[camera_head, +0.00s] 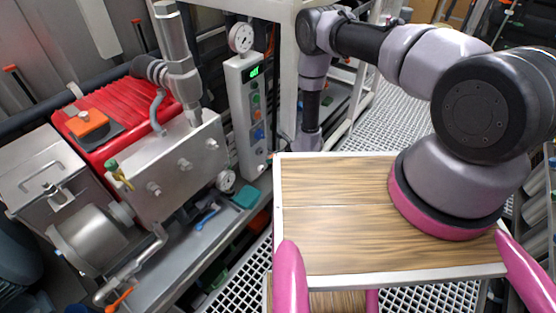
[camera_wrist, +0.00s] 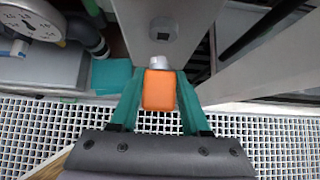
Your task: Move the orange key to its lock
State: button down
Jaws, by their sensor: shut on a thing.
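In the wrist view, my gripper (camera_wrist: 158,84) has teal fingers shut on the orange key (camera_wrist: 159,95), one finger on each side. The key is an orange block with a short grey round tip (camera_wrist: 159,62) pointing away from me. Just ahead of the tip, a grey panel face has a round fitting with a dark square hole (camera_wrist: 163,30), which looks like a lock. The tip is near this hole and appears apart from it. In the head view, my arm's end reaches down beside the control panel (camera_head: 243,100); the gripper and key are hidden there.
A teal block (camera_wrist: 110,75) and a dial gauge (camera_wrist: 30,22) stand left of the key. A wooden-topped table (camera_head: 335,215) lies in front of me. A red housing (camera_head: 112,105) bears an orange block (camera_head: 87,122). White grating (camera_wrist: 265,130) covers the floor.

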aim_at(261, 154)
jog(key=shift+w+a, duration=1)
jog(key=shift+a, duration=0.25)
jog(key=shift+w+a, duration=0.35)
jog(key=shift+a, duration=0.15)
dwell(1.3)
jog(key=shift+c, duration=1.5)
grip_release()
jog(key=v, duration=1)
jog(key=shift+s+d+r, duration=0.15)
jog(key=shift+d+r, duration=0.1)
